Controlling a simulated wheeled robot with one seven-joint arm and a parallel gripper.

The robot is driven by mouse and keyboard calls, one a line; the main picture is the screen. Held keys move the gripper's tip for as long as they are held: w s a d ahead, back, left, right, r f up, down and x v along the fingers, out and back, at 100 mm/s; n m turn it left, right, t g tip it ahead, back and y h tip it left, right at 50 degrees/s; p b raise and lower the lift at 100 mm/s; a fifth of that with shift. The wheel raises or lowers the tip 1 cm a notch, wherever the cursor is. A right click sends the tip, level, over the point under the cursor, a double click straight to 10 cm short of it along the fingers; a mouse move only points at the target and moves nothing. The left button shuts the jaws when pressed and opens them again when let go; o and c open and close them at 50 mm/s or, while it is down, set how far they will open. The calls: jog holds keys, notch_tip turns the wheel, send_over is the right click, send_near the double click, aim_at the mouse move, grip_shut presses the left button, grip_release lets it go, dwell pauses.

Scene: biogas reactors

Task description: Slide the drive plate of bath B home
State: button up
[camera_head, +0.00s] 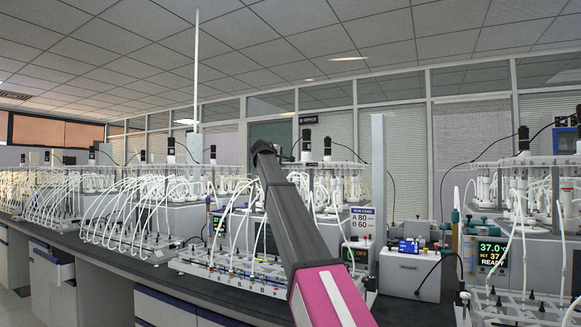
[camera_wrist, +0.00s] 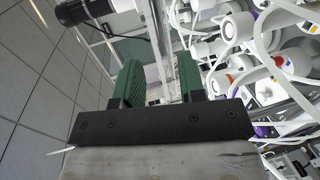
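My gripper (camera_wrist: 160,72) shows in the wrist view as two green pads on a black bar, with a clear gap between them. I see nothing held in the gap; a pale upright and part of the room show behind it. In the camera_head view my arm rises through the middle, and I cannot make out the gripper at its far end. Bath units with white tubes and black stirrer motors stand along the bench. One has a lit display (camera_head: 491,254) reading 37.0 °C and READY. I cannot read which bath is B, and cannot pick out its drive plate.
Tube racks (camera_head: 235,270) crowd the dark bench (camera_head: 110,272). Tubes and white-capped vessels (camera_wrist: 238,27) lie close right of my gripper.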

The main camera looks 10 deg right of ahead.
jog(key=x, duration=0.8)
jog(key=shift+w+d, duration=0.1)
jog(key=shift+w, duration=0.2)
